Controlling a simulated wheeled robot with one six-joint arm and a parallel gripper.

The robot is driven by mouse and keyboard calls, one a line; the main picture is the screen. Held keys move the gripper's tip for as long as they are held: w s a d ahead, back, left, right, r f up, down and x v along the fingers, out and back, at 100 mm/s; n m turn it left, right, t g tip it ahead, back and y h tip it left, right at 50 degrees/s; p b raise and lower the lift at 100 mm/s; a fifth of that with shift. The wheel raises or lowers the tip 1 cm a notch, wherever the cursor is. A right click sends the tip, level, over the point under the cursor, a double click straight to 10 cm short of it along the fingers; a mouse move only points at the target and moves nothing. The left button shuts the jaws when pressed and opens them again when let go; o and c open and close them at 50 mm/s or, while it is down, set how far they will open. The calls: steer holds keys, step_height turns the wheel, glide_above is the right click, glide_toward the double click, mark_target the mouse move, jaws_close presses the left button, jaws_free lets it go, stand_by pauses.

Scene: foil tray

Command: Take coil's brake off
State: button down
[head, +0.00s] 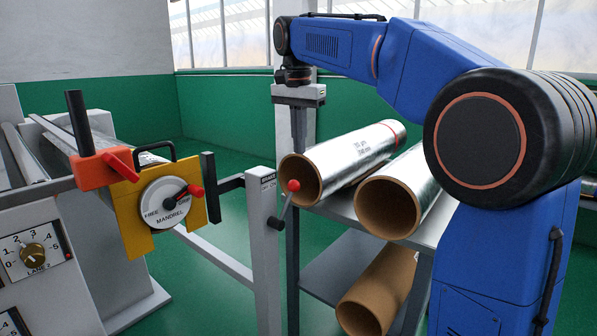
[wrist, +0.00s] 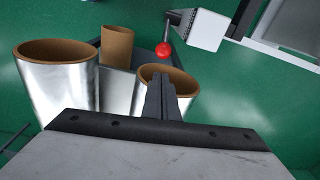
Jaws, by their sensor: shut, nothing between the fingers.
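The brake lever with a red ball knob (head: 293,185) sits on a grey post (head: 263,210) with a small label that starts with "BRAKE"; the rest is too small to read. The lever tilts up and to the right from its dark pivot. The red knob (wrist: 163,49) also shows in the wrist view, beyond the fingertips and apart from them. My gripper (head: 299,149) points down above the near end of the left foil coil (head: 345,155). Its fingers (wrist: 161,92) are shut and empty. In the head view the knob is below the fingertips.
A second foil coil (head: 400,195) lies right on the shelf rack (head: 345,210); a brown core (head: 375,300) is below. Left stand a yellow plate with a mandrel dial (head: 165,205), an orange clamp (head: 100,170) and a lane knob panel (head: 30,255). Green floor is open behind.

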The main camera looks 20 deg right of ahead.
step_height(320, 180, down, 10)
steer(key=w, duration=0.1)
steer(key=shift+d, duration=0.25)
steer(key=shift+a+r, duration=0.1)
steer(key=shift+r, duration=0.05)
stand_by(0.5)
